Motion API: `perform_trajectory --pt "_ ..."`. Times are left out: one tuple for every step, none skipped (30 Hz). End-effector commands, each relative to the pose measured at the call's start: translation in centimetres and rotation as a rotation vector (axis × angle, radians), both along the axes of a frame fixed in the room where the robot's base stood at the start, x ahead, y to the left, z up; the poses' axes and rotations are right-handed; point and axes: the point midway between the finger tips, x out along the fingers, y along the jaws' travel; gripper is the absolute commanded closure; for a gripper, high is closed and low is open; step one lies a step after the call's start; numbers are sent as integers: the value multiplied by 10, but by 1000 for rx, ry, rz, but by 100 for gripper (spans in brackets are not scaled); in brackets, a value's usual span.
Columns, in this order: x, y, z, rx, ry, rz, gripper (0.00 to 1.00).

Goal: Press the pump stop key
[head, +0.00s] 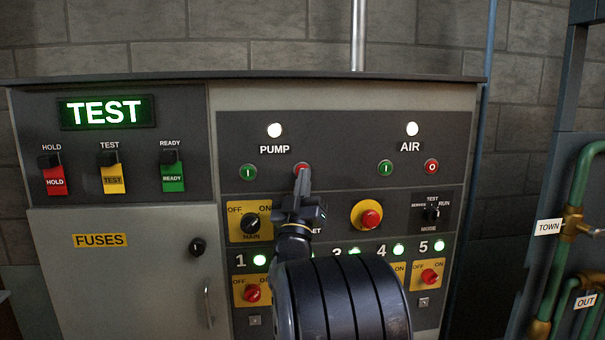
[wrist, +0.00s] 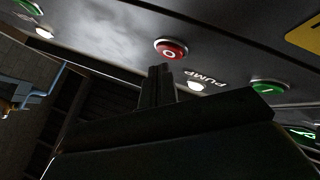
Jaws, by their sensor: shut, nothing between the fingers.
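The pump stop key (head: 301,167) is a round red button under the PUMP label, right of the green pump start key (head: 248,172). My gripper (head: 304,176) is shut and empty, its tips pointing up at the stop key and covering its lower part. In the wrist view the red stop key (wrist: 171,48) shows its O mark, and the tips of my gripper (wrist: 160,70) stand just below it in the picture. A narrow dark gap seems to lie between them. The pump lamp (head: 274,130) is white.
The AIR start key (head: 386,167) and red AIR stop key (head: 431,166) are to the right. Below are the yellow MAIN switch (head: 250,222), a red mushroom button (head: 371,218) and the mode switch (head: 432,214). My arm hides part of the lower numbered row. The TEST sign (head: 105,112) glows green.

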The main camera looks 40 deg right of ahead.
Motion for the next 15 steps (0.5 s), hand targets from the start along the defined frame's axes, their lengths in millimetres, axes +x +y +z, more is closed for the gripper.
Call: perform_trajectory --pt "2 -1 -2 0 -1 -1 100" --pt "2 -2 -2 -1 -1 0 100" --pt "3 -2 -2 -1 -1 0 100" --pt "4 -3 -2 -1 -1 0 100" --pt "4 -3 -1 -1 -1 0 100" --pt "5 -3 -1 -1 -1 0 100" --pt "5 -3 0 0 -1 -1 100" --pt "5 -3 0 0 -1 -1 100" --pt "5 -3 0 0 -1 -1 100" --pt "5 -3 0 0 -1 -1 100" --pt "5 -3 0 0 -1 -1 100" --pt "5 -3 0 0 -1 -1 100" --pt "5 -3 0 0 -1 -1 100" --pt "5 -3 0 0 0 0 100" --pt "5 -3 0 0 -1 -1 100"
